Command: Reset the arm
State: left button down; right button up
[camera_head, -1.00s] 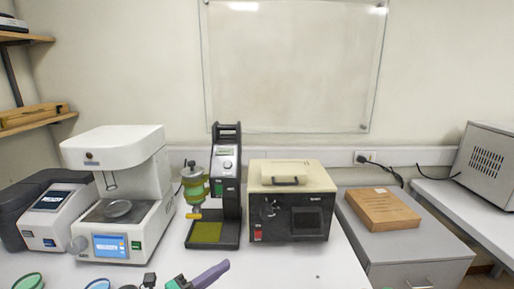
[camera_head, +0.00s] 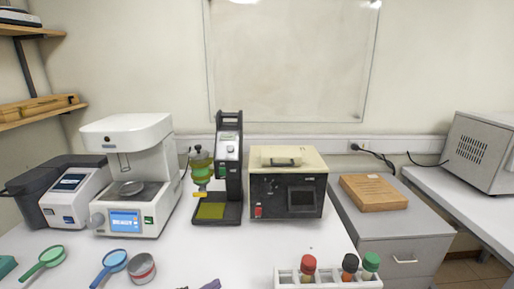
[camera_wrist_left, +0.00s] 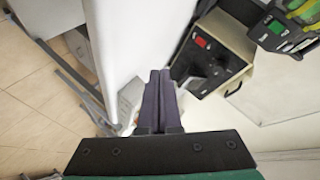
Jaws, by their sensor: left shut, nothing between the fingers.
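My left gripper (camera_head: 211,285) shows only as dark purple fingertips at the bottom edge of the head view. In the left wrist view its two fingers (camera_wrist_left: 160,100) are together, shut and empty. It is at the near side of the white table (camera_head: 240,255), apart from the objects there. The rest of my left arm is hidden in the head view. My right gripper is in neither view.
A white rack (camera_head: 330,284) with capped bottles stands front right. A tin (camera_head: 141,268), blue strainer (camera_head: 114,261) and green strainer (camera_head: 52,256) lie front left. A white instrument (camera_head: 130,140), viscometer stand (camera_head: 231,160) and beige-black box (camera_head: 287,190) line the back.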

pick_arm(q)
jog(key=s+a+f+n+g+y, duration=0.3)
jog(key=s+a+f+n+g, duration=0.15)
jog(key=s+a+n, duration=0.35)
jog(key=s+a+f+n+g+y, duration=0.35)
jog(key=s+f+n, duration=0.3)
jog(key=s, duration=0.25)
notch_tip(320, 180, down, 28)
jog(key=s+g+b, duration=0.1)
jog(key=s+b, duration=0.2)
jog(key=b, duration=0.3)
jog(key=s+a+f+g+b, duration=0.1)
jog(key=s+a+f+b, duration=0.2)
jog(key=s+f, duration=1.3)
notch_tip(320, 180, down, 2)
jog(key=shift+f+b, duration=0.15)
jog(key=shift+b, duration=0.3)
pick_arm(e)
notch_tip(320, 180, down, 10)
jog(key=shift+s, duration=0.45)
pick_arm(q)
jog(key=c, duration=1.5)
grip_release()
jog(key=shift+a, duration=0.1)
jog(key=shift+c, duration=0.2)
